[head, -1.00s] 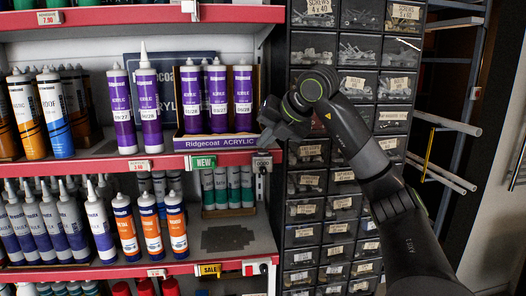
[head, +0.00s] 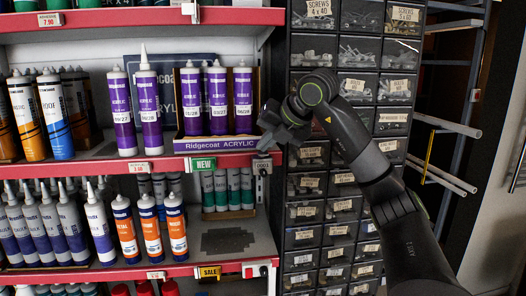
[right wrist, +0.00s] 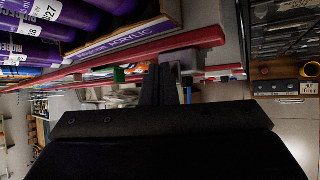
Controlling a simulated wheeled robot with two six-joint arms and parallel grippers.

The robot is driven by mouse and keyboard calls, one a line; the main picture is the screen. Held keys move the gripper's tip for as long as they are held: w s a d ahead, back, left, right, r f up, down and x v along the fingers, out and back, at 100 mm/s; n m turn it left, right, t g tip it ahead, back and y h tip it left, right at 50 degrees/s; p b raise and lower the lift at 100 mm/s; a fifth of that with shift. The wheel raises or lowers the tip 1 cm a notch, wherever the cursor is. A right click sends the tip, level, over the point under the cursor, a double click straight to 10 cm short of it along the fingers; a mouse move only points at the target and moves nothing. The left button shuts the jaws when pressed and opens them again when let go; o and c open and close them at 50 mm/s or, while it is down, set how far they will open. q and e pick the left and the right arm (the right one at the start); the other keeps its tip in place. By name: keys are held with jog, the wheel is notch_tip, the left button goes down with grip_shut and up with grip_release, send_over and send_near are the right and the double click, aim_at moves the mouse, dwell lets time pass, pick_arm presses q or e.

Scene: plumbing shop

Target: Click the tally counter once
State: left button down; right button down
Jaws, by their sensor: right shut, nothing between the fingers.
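The tally counter (head: 262,166) is a small grey device at the right end of the red middle shelf edge in the head view. Its digits are too small to read surely. My right gripper (head: 267,142) is shut and empty, with its fingertips pointing down just above the counter. I cannot tell whether they touch it. In the right wrist view, the shut fingers (right wrist: 167,88) point at a grey block (right wrist: 182,60), apparently the counter, beside the red shelf edge. My left gripper is not in view.
Purple acrylic cartridges (head: 218,100) stand in a display box left of my right gripper. A green NEW tag (head: 203,164) is on the shelf edge. A cabinet of screw drawers (head: 308,155) stands behind my right arm.

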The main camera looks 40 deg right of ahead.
aim_at(266, 154)
jog(key=shift+r+p, duration=0.55)
jog(key=shift+r, duration=0.2)
notch_tip(266, 154, up, 2)
jog(key=shift+w+p, duration=0.1)
jog(key=shift+p, duration=0.8)
notch_tip(266, 154, up, 2)
jog(key=shift+r, duration=1)
